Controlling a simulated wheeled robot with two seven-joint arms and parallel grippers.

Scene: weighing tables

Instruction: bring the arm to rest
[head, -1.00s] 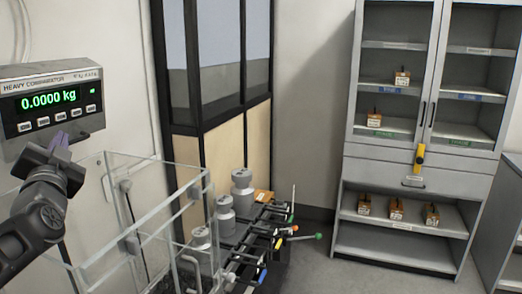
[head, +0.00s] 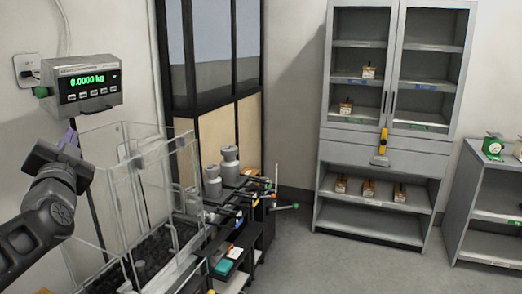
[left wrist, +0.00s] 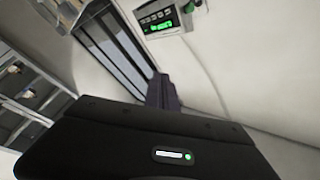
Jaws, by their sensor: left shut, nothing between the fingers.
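My left gripper (head: 70,138) is at the left of the head view, raised beside the glass enclosure and just below the display box. Its purple-grey fingers are together with nothing between them. In the left wrist view the fingers (left wrist: 162,92) show beyond the dark gripper body, pointing toward the wall. The display box (head: 88,82) reads 0.0000 kg in green; it also shows in the left wrist view (left wrist: 168,17). My right gripper is not in view.
The clear-walled enclosure (head: 135,200) stands close to the right of my left arm. Grey weights (head: 212,181) stand on a dark rack behind it. A grey cabinet (head: 376,150) with small boxed items stands at the back. Open floor lies between rack and cabinet.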

